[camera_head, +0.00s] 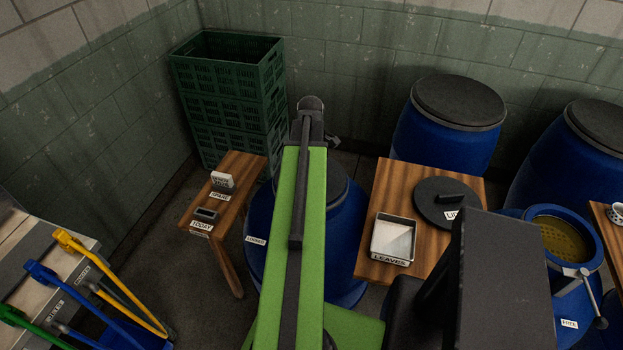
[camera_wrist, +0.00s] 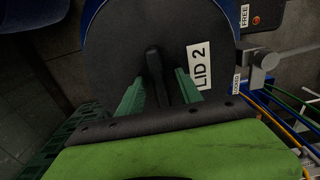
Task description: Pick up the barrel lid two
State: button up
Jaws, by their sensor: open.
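In the wrist view, the barrel lid two (camera_wrist: 115,50) is a dark round disc with a white "LID 2" label and a raised bar handle (camera_wrist: 153,65). It sits on a blue barrel (camera_wrist: 228,12). My gripper (camera_wrist: 158,88) is open, its green fingers on either side of the handle's near part. I cannot tell whether they touch it. In the head view, my green arm reaches over the middle blue barrel (camera_head: 345,235) and hides most of its top and my fingers.
A wooden table (camera_head: 385,185) right of the barrel carries another dark lid (camera_head: 432,198) and a leaves tray (camera_head: 394,238). A narrow wooden bench (camera_head: 245,172) stands left. Green crates (camera_head: 230,95) are stacked behind. Closed blue barrels (camera_head: 445,140) stand at the back right.

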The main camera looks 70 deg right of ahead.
jog(key=shift+f, duration=0.1)
grip_shut()
dwell(1.2)
